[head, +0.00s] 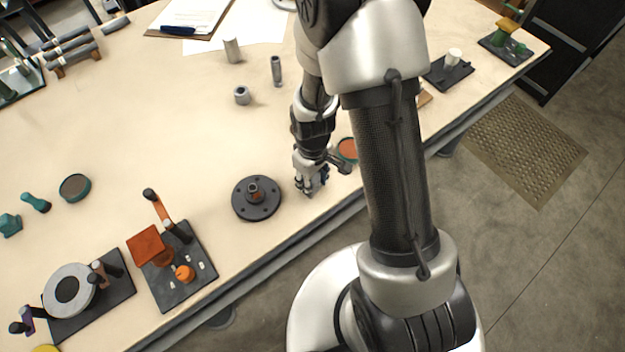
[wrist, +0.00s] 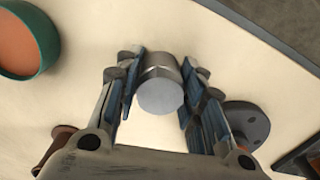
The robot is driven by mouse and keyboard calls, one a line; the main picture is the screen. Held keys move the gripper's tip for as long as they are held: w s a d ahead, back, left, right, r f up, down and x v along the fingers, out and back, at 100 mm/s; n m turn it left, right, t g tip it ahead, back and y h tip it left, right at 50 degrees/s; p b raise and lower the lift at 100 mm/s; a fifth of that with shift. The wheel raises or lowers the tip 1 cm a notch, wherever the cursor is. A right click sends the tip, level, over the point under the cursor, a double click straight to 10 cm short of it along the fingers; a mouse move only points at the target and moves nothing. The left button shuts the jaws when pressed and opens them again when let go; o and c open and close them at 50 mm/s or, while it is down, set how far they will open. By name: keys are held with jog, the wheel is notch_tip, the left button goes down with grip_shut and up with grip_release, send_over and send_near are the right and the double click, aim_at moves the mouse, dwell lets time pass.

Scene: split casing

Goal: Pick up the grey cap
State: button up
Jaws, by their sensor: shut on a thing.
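The grey cap (wrist: 160,92) is a short grey cylinder with a lighter flat round face, seen between my fingers in the wrist view. My gripper (wrist: 158,82) is shut on it, with a blue-padded finger on each side. In the head view my gripper (head: 311,188) points down near the table's front edge, just right of the black round flange. The cap is hidden or too small to make out there. I cannot tell whether it touches the table.
The black flange (head: 256,198) with an upright hub stands close by on the left. A teal-rimmed dish (head: 347,150), orange inside, is behind my gripper to the right. Grey cylinders (head: 232,50) stand farther back. A dark fixture plate (head: 190,285) lies front left.

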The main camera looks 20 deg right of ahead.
jog(key=shift+c, duration=1.2)
